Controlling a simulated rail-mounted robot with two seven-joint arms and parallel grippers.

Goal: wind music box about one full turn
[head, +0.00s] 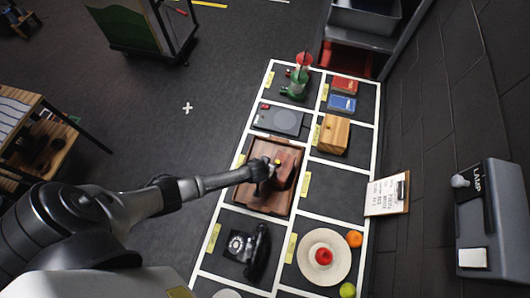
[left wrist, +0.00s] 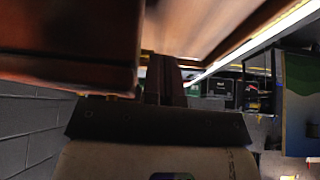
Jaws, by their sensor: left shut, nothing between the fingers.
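The music box, a reddish-brown wooden box (head: 289,168), sits on a brown wooden tray (head: 254,193) in the middle of the left column of cells. A small yellow knob (head: 277,161) shows at its left side. My left gripper (head: 266,172) is at the box's left side, close to the knob; whether it touches is hidden. In the left wrist view the dark fingers (left wrist: 162,78) are shut with nothing between them. The box's wooden side (left wrist: 65,45) fills the upper left there, and the tray (left wrist: 205,25) shows above. My right gripper is not in view.
A black telephone (head: 247,247) is below the tray and a grey flat device (head: 278,119) above it. A lighter wooden box (head: 333,135), a plate (head: 342,259) and a clipboard (head: 387,194) lie to the right.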

